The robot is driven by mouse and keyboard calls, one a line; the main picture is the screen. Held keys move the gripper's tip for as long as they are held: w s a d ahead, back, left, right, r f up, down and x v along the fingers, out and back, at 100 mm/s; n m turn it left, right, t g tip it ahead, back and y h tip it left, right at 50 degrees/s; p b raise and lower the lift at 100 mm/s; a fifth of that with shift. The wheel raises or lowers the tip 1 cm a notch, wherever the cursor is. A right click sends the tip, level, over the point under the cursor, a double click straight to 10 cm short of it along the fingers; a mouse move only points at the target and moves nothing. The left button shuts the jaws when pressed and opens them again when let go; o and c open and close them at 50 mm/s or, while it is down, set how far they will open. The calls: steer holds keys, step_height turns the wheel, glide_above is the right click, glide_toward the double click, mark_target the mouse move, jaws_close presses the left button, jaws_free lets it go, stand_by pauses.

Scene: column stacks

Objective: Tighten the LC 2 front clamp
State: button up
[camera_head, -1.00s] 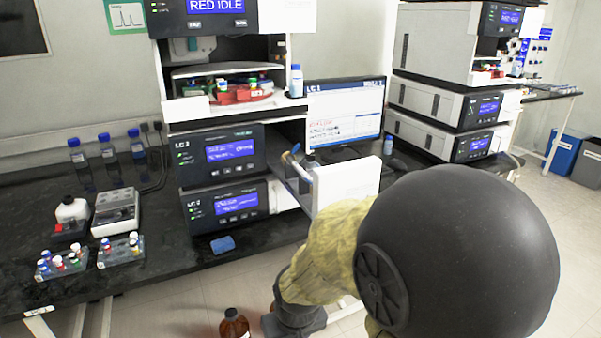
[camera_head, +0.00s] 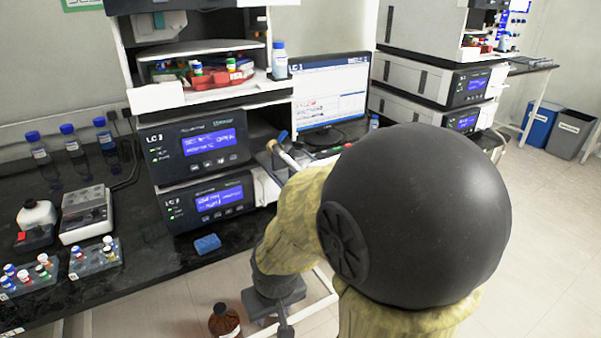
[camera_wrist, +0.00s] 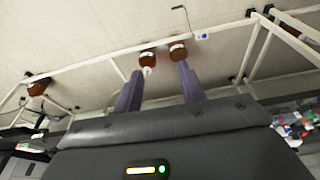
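The left instrument stack (camera_head: 195,150) has "LC" on its front, but its number is too blurred to read. A second instrument stack (camera_head: 430,85) stands farther back on the right. At the right side of the left stack, a light tube-like part with a tan and blue end (camera_head: 283,136) shows, partly covered by my arm. I cannot tell whether it is the front clamp. My gripper (camera_head: 285,330) hangs low in front of the bench, pointing down. In the wrist view its two fingers (camera_wrist: 160,88) are apart with nothing between them, over the floor.
A blue sponge (camera_head: 207,243) lies near the bench's front edge. A brown bottle (camera_head: 225,322) stands on the floor near my gripper; several brown bottles show in the wrist view (camera_wrist: 147,60). A white bench frame (camera_wrist: 150,48) crosses there. Vial racks (camera_head: 95,257) stand at left.

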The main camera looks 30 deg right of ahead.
steer(key=w+a+r+n+g+h+p, duration=0.1)
steer(key=w+r+n+h+p, duration=0.5)
steer(key=p, duration=0.9)
steer(key=w+a+r+n+g+h+p, duration=0.1)
steer(key=w+a+r+n+h+p, duration=0.2)
steer(key=r+n+h+p, duration=0.9)
step_height(320, 180, up, 4)
steer(key=w+p, duration=0.2)
steer(key=p, duration=0.2)
steer(key=shift+w+a+f, duration=0.15)
steer(key=shift+w+a, duration=0.05)
steer(key=shift+w, duration=0.2)
